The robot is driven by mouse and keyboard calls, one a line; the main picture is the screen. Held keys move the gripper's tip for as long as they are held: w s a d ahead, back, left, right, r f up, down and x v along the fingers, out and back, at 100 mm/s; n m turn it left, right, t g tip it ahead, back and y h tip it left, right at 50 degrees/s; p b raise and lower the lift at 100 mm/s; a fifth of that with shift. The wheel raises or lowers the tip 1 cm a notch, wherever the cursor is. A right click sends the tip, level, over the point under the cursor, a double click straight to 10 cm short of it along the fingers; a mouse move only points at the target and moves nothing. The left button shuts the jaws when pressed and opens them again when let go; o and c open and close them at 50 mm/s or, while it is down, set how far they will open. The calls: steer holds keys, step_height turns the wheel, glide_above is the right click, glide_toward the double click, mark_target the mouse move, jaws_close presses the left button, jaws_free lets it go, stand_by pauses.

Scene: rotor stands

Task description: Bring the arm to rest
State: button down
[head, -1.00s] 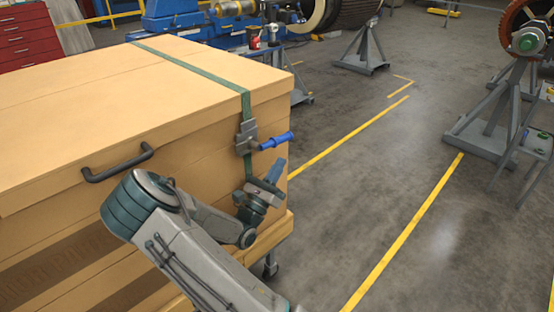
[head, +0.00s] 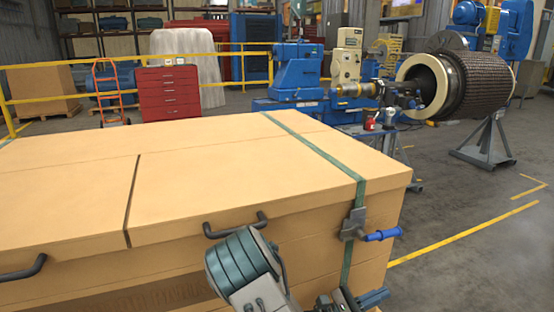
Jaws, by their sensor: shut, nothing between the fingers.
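My grey arm rises from the bottom of the head view, with a teal-banded joint (head: 240,263) in front of the large tan crate (head: 150,236). My gripper (head: 374,297) is at the bottom edge, just below the blue handle (head: 383,234) of the crate's strap latch. It is shut and empty. Its fingers point to the right in the picture. Part of the forearm and wrist is cut off by the lower edge. I cannot tell how far the gripper is from the crate's side.
The crate has dark handles (head: 235,226) and a green strap (head: 313,148). Behind stand a red tool chest (head: 168,92), a blue machine (head: 297,72) and a large rotor (head: 470,80) on a grey stand (head: 485,150). Grey floor (head: 470,265) with yellow lines is open at the right.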

steer(key=s+r+m+g+y+p, duration=0.3)
steer(key=s+r+m+g+y, duration=0.1)
steer(key=s+m+y, duration=0.25)
steer(key=s+r+m+g+y+p, duration=0.2)
steer(key=s+r+m+g+y, duration=0.1)
steer(key=s+m+g+y, duration=0.3)
steer(key=s+a+r+m+t+y+p, duration=0.2)
steer(key=a+r+m+t+y+p, duration=0.1)
steer(key=r, duration=0.4)
steer(key=s+a+r+m+t+y+p, duration=0.2)
steer(key=a+r+m+t+y+p, duration=0.1)
steer(key=a+r+t+y, duration=0.3)
steer(key=shift+a+r+m, duration=0.75)
steer(key=shift+a+m, duration=0.1)
steer(key=shift+a, duration=0.2)
steer(key=shift+s+y, duration=0.1)
steer(key=shift+y, duration=0.15)
